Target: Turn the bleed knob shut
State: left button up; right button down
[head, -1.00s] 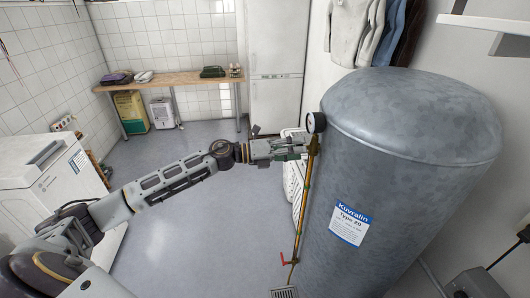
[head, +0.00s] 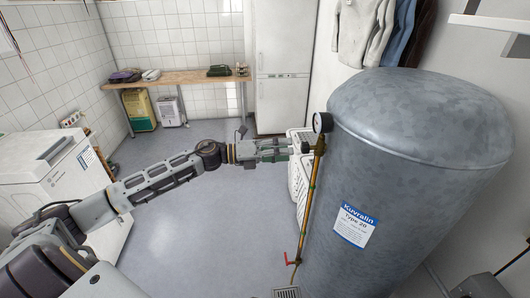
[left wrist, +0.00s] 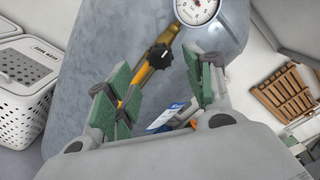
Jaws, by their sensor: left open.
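The black bleed knob (left wrist: 160,55) sits on a brass pipe beside the white-faced gauge (left wrist: 197,10) in the left wrist view. My left gripper (left wrist: 163,72) is open, with its green-padded fingers either side of the line to the knob. The knob shows just beyond the fingertips, and nothing is between the pads. In the head view my left gripper (head: 308,147) reaches the top of the brass pipe (head: 311,190), just below the gauge (head: 323,122). The knob cannot be made out there. My right gripper is not in view.
The grey tank (head: 400,170) stands right beside the pipe. A red valve handle (head: 288,259) is low on the pipe, above a floor drain (head: 287,293). A white laundry basket (head: 299,175) stands behind the gripper. A white washer (head: 60,185) is at left; the middle floor is clear.

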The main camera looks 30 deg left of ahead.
pick_arm(q)
jog(key=shift+v, duration=2.6)
jog(key=shift+a+n, duration=0.1)
jog(key=shift+n, duration=0.2)
